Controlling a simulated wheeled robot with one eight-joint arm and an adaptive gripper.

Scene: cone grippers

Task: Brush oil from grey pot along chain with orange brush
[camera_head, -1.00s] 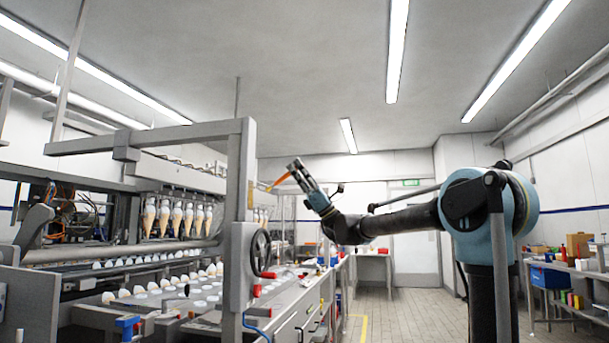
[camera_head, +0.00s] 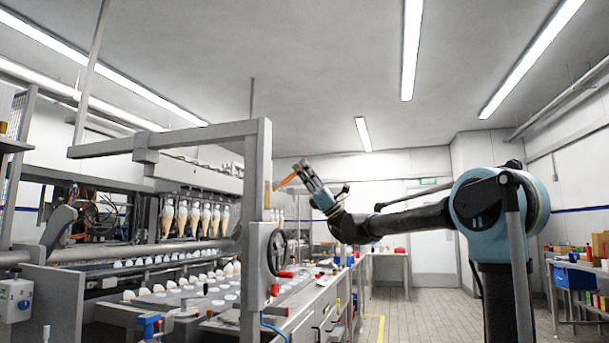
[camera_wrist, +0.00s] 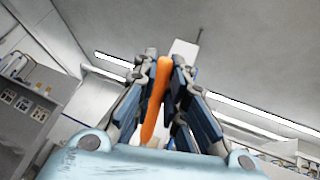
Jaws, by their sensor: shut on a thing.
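My gripper (camera_head: 304,174) is raised in front of the machine's upright post, and its jaws are closed around the orange brush (camera_head: 287,180). The brush sticks out to the left, its tip close to the post in the picture. In the wrist view, the orange handle (camera_wrist: 154,105) lies between the two fingers of my gripper (camera_wrist: 166,75), and a pale block, perhaps the brush head, shows beyond the fingertips. I cannot make out the grey pot or the chain in these frames.
A machine frame with a grey post (camera_head: 255,200) and a black handwheel (camera_head: 277,252) stands left of my gripper. Several cones (camera_head: 194,218) hang inside it. A long bench (camera_head: 318,310) runs beside it. Tiled floor (camera_head: 410,315) is open to the right, before a shelf with a blue bin (camera_head: 572,275).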

